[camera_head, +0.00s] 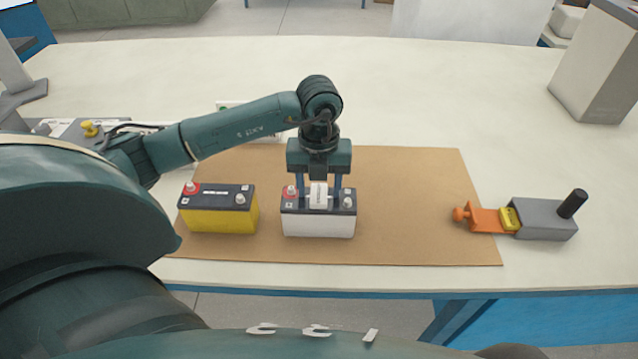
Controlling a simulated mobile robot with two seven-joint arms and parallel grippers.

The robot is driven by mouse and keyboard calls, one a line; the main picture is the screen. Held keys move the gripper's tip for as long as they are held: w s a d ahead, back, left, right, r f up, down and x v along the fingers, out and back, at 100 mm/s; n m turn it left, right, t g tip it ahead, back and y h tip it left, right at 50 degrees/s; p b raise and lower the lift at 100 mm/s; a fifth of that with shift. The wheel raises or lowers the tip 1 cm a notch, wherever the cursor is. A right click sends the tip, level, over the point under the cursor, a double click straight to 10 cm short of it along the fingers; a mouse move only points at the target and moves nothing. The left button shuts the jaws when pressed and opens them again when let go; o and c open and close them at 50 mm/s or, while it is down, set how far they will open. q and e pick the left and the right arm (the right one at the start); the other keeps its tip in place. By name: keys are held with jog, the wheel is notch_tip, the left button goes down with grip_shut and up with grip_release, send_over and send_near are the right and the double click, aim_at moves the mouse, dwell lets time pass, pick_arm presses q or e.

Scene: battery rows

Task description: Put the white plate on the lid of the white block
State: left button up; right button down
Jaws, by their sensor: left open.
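The white block (318,227) is a battery-like box with a dark lid (334,207), a red terminal at left and a grey one at right. It stands upright on the brown mat. A small white plate (319,194) shows at the middle of the lid, between the fingers of my left gripper (320,198). That gripper points down, its fingers apart on either side of the plate and low over the lid. Whether the plate rests fully on the lid is hard to tell. My right gripper is not in view.
A yellow block (220,219) with a dark lid stands just left. A grey device with an orange clamp (488,219) lies at the mat's right edge. The brown mat (410,190) is bare between. A grey box (592,70) stands far right.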

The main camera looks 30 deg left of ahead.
aim_at(319, 190)
pick_arm(q)
jog(key=shift+r, duration=0.6)
notch_tip(319, 190, up, 11)
jog(key=shift+b, duration=0.35)
jog(key=shift+s, duration=0.1)
